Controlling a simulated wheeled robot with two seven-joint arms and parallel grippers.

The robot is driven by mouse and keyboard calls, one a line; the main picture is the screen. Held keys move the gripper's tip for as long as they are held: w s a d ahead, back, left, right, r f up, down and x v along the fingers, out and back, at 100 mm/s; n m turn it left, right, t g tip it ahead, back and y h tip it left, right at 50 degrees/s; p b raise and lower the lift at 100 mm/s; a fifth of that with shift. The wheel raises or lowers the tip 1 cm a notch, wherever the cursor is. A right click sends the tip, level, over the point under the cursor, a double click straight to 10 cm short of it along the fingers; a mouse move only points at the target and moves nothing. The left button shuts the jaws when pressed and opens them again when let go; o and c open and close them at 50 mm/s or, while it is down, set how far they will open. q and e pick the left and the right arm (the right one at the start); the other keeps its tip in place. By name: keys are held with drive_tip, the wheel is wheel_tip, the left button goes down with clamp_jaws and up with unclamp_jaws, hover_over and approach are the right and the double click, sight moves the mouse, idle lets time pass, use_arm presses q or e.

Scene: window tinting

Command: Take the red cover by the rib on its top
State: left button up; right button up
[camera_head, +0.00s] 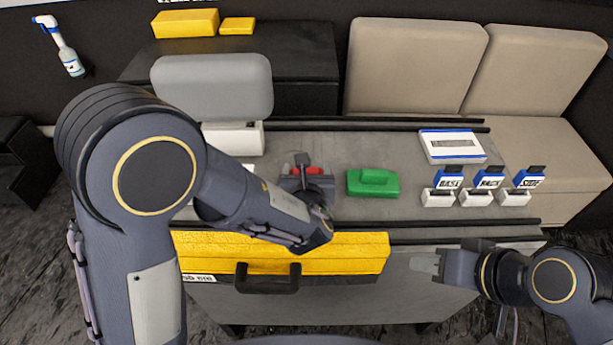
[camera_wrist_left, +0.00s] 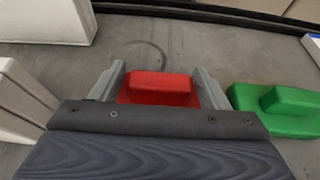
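The red cover (camera_head: 307,170) lies on the grey worktop, mostly hidden by my left arm in the head view. In the left wrist view the red cover (camera_wrist_left: 160,88) shows its raised rib on top. My left gripper (camera_wrist_left: 158,86) is open, with one grey finger at each end of the rib and small gaps between. I cannot tell how far above the cover the fingertips are. My right gripper (camera_head: 425,263) is off the front right of the worktop, away from the cover; its finger opening is unclear.
A green cover (camera_head: 373,183) with a similar rib lies just right of the red one. Labelled blue-and-white holders (camera_head: 477,180) and a white-and-blue box (camera_head: 452,147) stand at the right. A yellow case (camera_head: 340,250) is along the front edge. White blocks (camera_head: 233,138) stand at the left.

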use_arm(q)
drive_tip(key=c, duration=0.8)
